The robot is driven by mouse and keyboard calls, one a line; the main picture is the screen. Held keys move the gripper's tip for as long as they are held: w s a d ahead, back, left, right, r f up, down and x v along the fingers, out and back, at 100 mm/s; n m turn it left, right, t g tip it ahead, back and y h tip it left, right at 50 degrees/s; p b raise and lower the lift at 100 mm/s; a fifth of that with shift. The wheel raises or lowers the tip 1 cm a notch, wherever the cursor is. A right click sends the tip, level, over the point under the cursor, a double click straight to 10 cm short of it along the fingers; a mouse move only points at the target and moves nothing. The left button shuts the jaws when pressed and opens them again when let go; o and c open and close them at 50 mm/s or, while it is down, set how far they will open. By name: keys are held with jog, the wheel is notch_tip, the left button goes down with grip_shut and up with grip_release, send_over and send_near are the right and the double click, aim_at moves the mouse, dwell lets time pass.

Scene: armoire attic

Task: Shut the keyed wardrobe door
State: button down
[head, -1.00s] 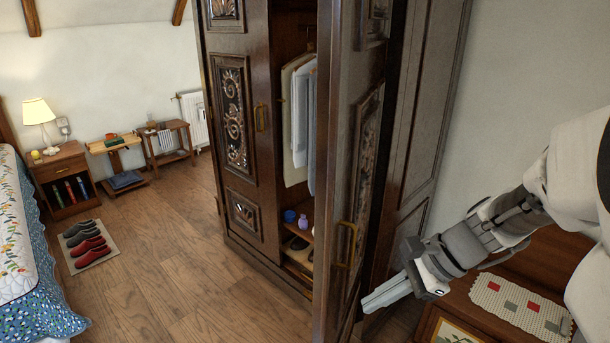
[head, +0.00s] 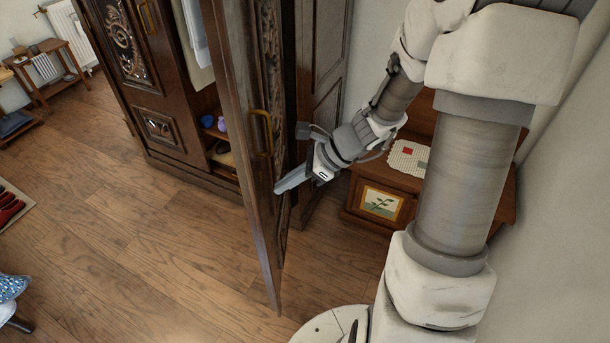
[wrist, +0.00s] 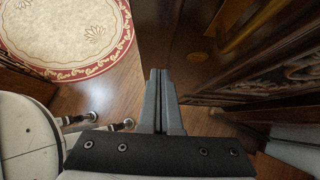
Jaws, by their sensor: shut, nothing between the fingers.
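The dark wooden wardrobe (head: 160,110) has its right-hand door (head: 238,130) swung open, with its narrow edge towards me in the head view. A brass handle (head: 262,133) sits on the door's carved outer face. I cannot make out a key. My gripper (head: 278,189) is shut and empty at the door's outer side, below the handle. Its fingertips (wrist: 158,73) are at or very near the wood; I cannot tell if they touch.
A low cabinet (head: 350,205) stands right of the wardrobe, behind my arm. Inside the wardrobe are hanging clothes (head: 196,35) and a small purple bottle (head: 222,124). A round rug (wrist: 65,30) lies on the floor. The wooden floor (head: 150,250) before the wardrobe is clear.

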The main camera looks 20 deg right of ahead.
jog(key=shift+w+a+r, duration=0.1)
jog(key=shift+w+a, duration=0.15)
jog(key=shift+a, duration=0.35)
jog(key=shift+w+a, duration=0.25)
jog(key=shift+a, duration=0.35)
jog(key=shift+w+a, duration=0.1)
jog(key=shift+a, duration=0.05)
